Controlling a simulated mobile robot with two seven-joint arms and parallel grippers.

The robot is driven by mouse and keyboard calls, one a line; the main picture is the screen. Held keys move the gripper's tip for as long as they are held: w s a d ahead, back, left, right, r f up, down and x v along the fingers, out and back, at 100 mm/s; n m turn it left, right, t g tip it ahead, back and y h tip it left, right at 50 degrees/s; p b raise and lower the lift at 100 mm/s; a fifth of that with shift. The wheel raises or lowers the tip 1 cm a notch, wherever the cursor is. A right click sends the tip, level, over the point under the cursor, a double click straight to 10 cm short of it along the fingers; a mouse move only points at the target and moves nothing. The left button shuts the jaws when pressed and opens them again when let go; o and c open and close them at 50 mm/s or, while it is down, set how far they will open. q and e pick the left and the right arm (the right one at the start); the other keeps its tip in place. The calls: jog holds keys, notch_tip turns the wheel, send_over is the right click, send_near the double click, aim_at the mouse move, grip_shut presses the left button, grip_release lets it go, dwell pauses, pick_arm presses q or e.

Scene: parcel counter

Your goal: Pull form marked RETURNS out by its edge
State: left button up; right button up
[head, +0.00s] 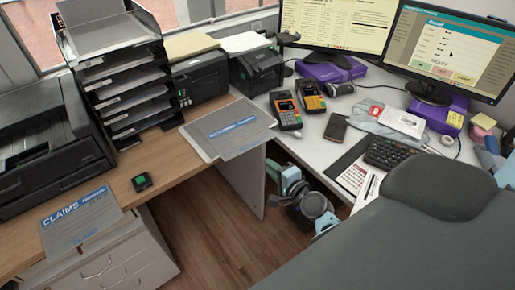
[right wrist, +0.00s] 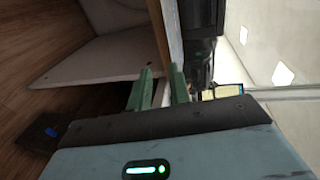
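A grey form (head: 225,135) with a blue heading band lies on the wooden counter and sticks out past its right edge; its heading is too small to read. Another form (head: 82,222), marked CLAIMS, hangs over the counter's front edge at lower left. A third grey form (head: 103,38) lies on top of the tray stack, its heading unreadable. My right gripper (head: 288,178) is below and right of the middle form, apart from it. In the right wrist view its green fingers (right wrist: 160,90) stand apart, with no form clearly between them. My left gripper is not in view.
The black tray stack (head: 130,107) and printers (head: 200,78) stand behind the forms. A small dark device (head: 142,182) sits on the wooden counter.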

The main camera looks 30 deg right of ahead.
aim_at(252, 147)
jog(key=shift+w+a+b, duration=0.1)
jog(key=shift+w+b, duration=0.5)
jog(key=shift+w, duration=4.45)
grip_shut()
